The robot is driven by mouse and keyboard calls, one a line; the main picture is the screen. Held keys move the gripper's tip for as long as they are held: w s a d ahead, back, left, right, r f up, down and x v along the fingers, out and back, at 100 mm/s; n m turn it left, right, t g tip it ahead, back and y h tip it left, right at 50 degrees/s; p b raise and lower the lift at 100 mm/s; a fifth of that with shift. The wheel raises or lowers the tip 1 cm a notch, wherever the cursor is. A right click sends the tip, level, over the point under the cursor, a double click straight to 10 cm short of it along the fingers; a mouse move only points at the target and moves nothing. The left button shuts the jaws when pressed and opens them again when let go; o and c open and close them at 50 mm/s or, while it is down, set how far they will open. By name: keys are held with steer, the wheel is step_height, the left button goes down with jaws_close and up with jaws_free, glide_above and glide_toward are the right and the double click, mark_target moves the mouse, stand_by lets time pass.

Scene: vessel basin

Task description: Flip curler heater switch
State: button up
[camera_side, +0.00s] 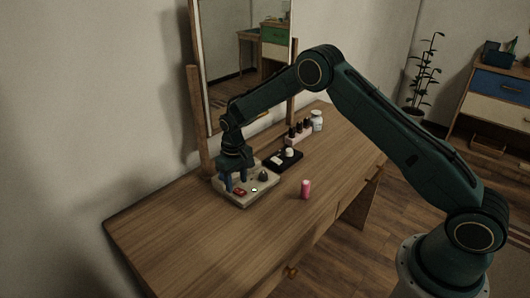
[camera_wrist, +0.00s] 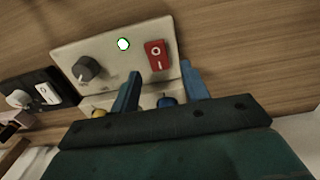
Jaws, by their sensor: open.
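The curler heater is a cream box (camera_side: 246,197) on the wooden dresser, also in the wrist view (camera_wrist: 105,50). Its top carries a red rocker switch (camera_wrist: 157,58), which also shows in the side view (camera_side: 239,192). A lit green-white lamp (camera_wrist: 123,44) and a grey knob (camera_wrist: 88,69) sit left of the switch in the wrist view. My gripper (camera_wrist: 161,80) is open, its two blue fingers apart and nothing held between them. In the side view my gripper (camera_side: 238,182) points down over the box, close to the switch. I cannot tell whether the fingers touch the box.
A black box (camera_side: 284,161) with white controls sits beside the heater, also in the wrist view (camera_wrist: 50,82). A pink cylinder (camera_side: 305,189), a rack of dark bottles (camera_side: 299,132) and a white jar (camera_side: 317,121) stand nearby. A mirror (camera_side: 240,65) rises behind. The dresser's near left is clear.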

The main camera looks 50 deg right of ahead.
steer(key=shift+f, duration=1)
steer(key=shift+c, duration=0.3)
